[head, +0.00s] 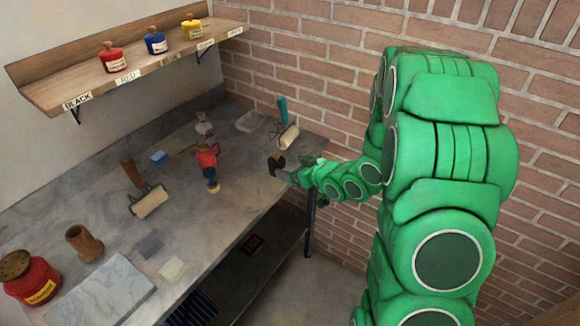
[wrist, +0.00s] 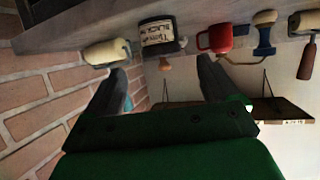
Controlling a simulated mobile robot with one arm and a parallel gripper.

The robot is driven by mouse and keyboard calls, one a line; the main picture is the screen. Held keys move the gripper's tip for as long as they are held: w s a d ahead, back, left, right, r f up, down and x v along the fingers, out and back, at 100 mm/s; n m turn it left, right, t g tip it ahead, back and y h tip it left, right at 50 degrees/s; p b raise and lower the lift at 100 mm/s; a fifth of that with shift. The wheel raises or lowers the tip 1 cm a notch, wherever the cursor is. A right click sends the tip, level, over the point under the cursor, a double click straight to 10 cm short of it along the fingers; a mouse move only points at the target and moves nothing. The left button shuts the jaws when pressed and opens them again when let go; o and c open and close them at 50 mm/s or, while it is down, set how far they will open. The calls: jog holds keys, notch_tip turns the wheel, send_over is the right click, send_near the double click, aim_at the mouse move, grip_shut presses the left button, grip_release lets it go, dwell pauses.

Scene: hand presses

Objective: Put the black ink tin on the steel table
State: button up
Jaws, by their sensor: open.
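The black ink tin (wrist: 158,36) has a pale label and a wooden knob (wrist: 165,63). It shows in the wrist view, which is upside down, and appears to stand upright on the grey table top (head: 100,215). My gripper (wrist: 162,72) is open, with its two fingers apart and the tin ahead of the gap, not clamped. In the head view my gripper (head: 284,170) is over the table's right end. A dark shape at its tip there could be the tin or my fingers; I cannot tell.
A roller (head: 288,137) and a red mug-like thing (head: 207,157) stand near the tin. Another roller (head: 150,202), a red pot (head: 32,280) and a brown cup (head: 84,243) are farther left. The wall shelf (head: 130,75) holds red, blue and yellow tins; its BLACK place is bare.

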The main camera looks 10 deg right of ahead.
jog(key=shift+v, duration=0.85)
jog(key=shift+s, duration=0.1)
jog(key=s+d+r+m+g+h, duration=0.2)
jog(key=s+d+r+g+h, duration=0.15)
jog(key=s, duration=0.25)
jog(key=s+d+r+m+g+h, duration=0.1)
jog(key=s+d+r+g+h, duration=0.25)
jog(key=s+d+h, duration=0.2)
jog(key=s+a+r+m+g, duration=0.1)
jog(key=s+a+r+g, duration=0.1)
jog(key=s, duration=0.8)
jog(key=s+a+r+m+g+y, duration=0.1)
jog(key=s+a+r, duration=0.3)
jog(key=s, duration=0.6)
jog(key=s+a+r+m+g, duration=0.1)
jog(key=s+a+r+g, duration=0.2)
jog(key=s, duration=0.7)
jog(key=shift+r+y, duration=0.25)
jog(key=shift+y, duration=0.15)
